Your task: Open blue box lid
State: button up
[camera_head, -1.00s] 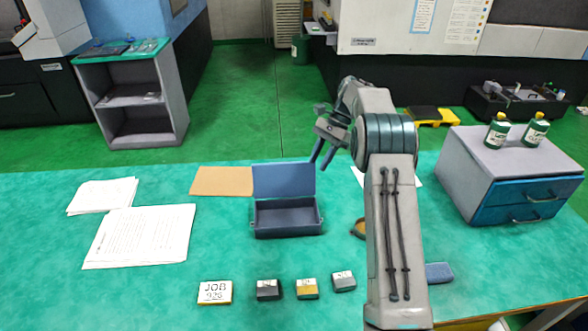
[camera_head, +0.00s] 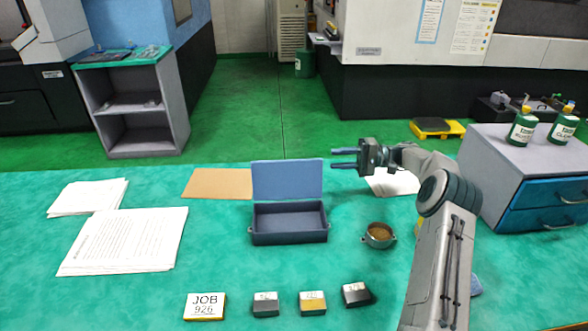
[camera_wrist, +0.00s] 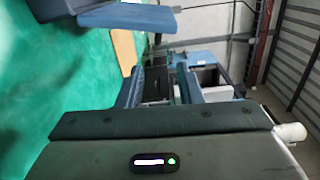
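The blue box (camera_head: 290,237) stands on the green table, and its inside looks empty. Its blue lid (camera_head: 287,180) stands raised at the back edge, so the box is open. The lid also shows at the upper left of the wrist view (camera_wrist: 127,17). My gripper (camera_head: 332,158) is to the right of the lid, its two fingers pointing left toward the lid's right edge. The fingers are parted with nothing between them, and a small gap shows between them and the lid.
A round brown-filled pot (camera_head: 378,236) stands right of the box. Several small blocks and a JOB card (camera_head: 205,306) lie in front. A brown sheet (camera_head: 217,183) and papers (camera_head: 125,240) lie left. A grey drawer unit (camera_head: 500,160) bearing two bottles stands right.

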aim_at(295, 162)
jog(key=a, duration=0.4)
jog(key=a+p, duration=0.1)
jog(key=a, duration=0.8)
jog(key=shift+w+a+f, duration=0.15)
jog(key=shift+a+f, duration=0.1)
jog(key=shift+f, duration=0.1)
grip_shut()
